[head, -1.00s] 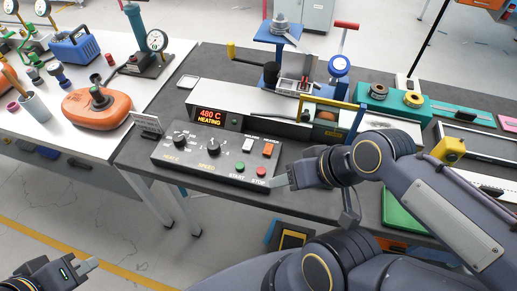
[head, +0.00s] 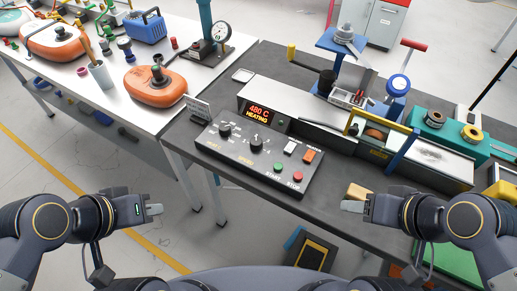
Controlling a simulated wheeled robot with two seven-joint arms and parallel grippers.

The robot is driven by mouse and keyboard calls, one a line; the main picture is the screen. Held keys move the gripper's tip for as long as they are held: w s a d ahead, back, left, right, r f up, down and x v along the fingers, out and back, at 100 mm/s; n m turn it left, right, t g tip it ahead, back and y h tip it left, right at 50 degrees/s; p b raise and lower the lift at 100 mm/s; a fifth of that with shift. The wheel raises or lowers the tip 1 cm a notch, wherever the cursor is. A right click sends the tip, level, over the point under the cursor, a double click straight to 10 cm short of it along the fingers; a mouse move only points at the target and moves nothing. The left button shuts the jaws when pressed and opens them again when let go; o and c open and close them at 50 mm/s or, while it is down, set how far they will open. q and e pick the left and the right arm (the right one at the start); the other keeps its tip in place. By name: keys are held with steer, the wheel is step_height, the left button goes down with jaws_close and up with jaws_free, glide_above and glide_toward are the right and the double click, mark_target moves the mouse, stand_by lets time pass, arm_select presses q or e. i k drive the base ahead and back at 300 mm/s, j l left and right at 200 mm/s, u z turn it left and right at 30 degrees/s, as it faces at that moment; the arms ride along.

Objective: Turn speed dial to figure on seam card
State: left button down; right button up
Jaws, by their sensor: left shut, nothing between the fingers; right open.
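The control panel (head: 240,168) is a dark sloped box at the front of the grey bench. Its speed dial (head: 255,142) is the black knob in the middle, right of the heat dial (head: 225,130). The dial figures are too small to read. A small printed card (head: 198,108) stands at the panel's back left; its text is not legible. The display (head: 259,113) reads 480 C HEATING. My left gripper (head: 156,210) is shut and empty, in front of the bench and left of the panel. My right gripper (head: 350,206) is open and empty, right of the panel near the bench's front edge.
The panel also carries a green start button (head: 278,167), a red stop button (head: 298,177) and two rocker switches. The welding machine (head: 335,125) stands behind it. A tan block (head: 359,192) lies beside my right gripper. Orange inflatables (head: 156,86) lie on the white table.

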mark_target(256, 144)
steer(key=i+j+z, duration=0.1)
steer(key=z, duration=0.4)
steer(key=j+z, duration=0.25)
steer(key=z, duration=0.2)
steer(key=i+j+z, duration=0.1)
steer(key=j+z, duration=0.15)
steer(key=z, duration=0.25)
